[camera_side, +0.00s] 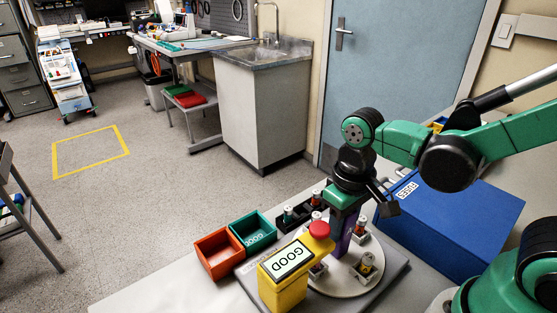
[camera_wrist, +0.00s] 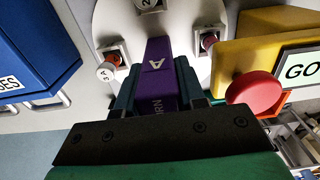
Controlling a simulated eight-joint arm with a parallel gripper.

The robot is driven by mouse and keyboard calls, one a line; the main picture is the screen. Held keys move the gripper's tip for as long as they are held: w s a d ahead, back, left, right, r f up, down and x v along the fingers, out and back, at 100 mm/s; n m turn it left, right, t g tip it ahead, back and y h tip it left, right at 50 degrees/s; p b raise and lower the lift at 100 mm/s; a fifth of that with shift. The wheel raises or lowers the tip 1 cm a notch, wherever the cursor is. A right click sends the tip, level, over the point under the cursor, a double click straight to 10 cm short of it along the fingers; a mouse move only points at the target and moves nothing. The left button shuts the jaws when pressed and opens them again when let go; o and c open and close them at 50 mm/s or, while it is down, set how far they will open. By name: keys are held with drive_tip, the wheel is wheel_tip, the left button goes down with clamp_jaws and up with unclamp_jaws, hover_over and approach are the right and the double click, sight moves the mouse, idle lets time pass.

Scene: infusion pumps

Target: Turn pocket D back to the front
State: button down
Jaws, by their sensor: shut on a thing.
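A white round turntable (camera_side: 350,279) carries several pockets around its rim, some holding small capped cylinders. A purple handle (camera_side: 341,243) stands at its middle. My gripper (camera_side: 345,214) comes down from above and is shut on the purple handle, with a finger on either side in the wrist view (camera_wrist: 156,88). One cylinder (camera_wrist: 108,69) shows left of the handle and another (camera_wrist: 209,41) shows right of it. I cannot make out which pocket is D.
A yellow box (camera_side: 283,290) with a GOOD screen and red button (camera_side: 319,230) stands close in front. A green bin (camera_side: 252,233) and an orange bin (camera_side: 217,254) stand left. A black rack (camera_side: 290,218) is behind. A blue FUSES box (camera_side: 455,225) stands right.

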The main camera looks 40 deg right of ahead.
drive_tip(key=shift+m, duration=9.1)
drive_tip(key=c, duration=0.8)
unclamp_jaws()
